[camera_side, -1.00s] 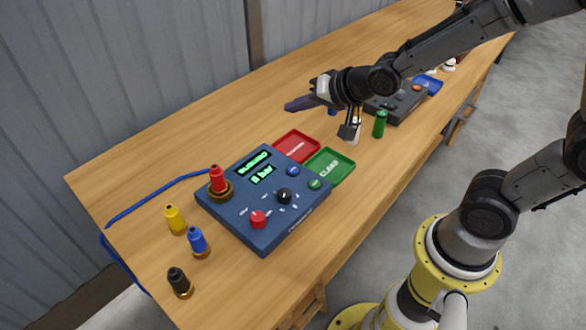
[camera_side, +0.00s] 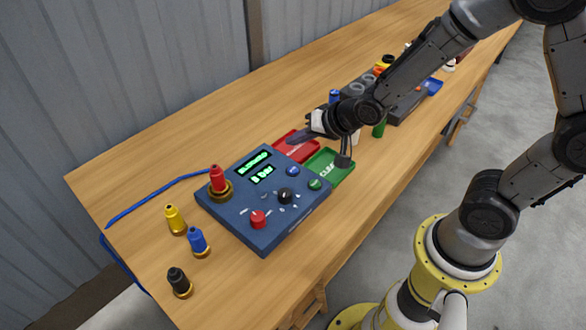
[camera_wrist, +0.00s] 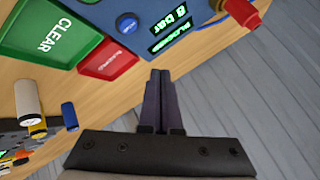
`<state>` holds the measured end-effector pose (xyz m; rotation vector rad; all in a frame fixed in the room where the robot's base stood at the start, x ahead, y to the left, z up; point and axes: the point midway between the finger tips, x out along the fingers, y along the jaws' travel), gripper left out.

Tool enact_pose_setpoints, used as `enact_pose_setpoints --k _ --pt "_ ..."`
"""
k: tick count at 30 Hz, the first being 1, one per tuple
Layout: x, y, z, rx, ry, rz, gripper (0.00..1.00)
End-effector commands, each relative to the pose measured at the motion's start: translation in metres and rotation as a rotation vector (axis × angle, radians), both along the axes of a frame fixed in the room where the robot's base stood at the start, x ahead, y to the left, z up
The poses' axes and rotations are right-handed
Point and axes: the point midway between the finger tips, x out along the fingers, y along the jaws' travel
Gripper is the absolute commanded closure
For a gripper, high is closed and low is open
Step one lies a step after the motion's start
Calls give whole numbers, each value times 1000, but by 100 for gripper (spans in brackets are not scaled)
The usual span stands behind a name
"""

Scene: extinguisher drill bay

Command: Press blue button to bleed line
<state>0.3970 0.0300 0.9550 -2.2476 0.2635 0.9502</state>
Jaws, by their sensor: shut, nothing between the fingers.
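The blue control box (camera_side: 235,213) stands on the wooden table, and its lit display (camera_side: 258,165) reads 8 bar, with a line above that seems to say PLUGGED. The round blue button (camera_side: 293,171) is on the box's upper right corner, above a green button (camera_side: 315,184). In the wrist view the blue button (camera_wrist: 127,23) is beside the display, above and left of the fingertips. My gripper (camera_side: 293,140) is shut and empty, over the red tray's edge, up and away from the button. In the wrist view its two fingers (camera_wrist: 160,76) lie together.
A red tray (camera_side: 300,150) and a green CLEAR tray (camera_side: 328,168) adjoin the box. A red-topped fitting (camera_side: 217,180) and a red knob (camera_side: 258,218) rise from the box. Yellow, blue and black fittings stand left. A green cylinder (camera_side: 379,129) stands right of my gripper.

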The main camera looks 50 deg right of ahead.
Motion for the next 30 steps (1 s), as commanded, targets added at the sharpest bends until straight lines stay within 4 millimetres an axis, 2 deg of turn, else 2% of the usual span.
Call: enact_pose_setpoints --k 6,15,30 --pt "0 0 -32 0 5 1 100" --pt "0 0 -60 0 2 1 100" --pt "0 0 -65 0 0 0 100"
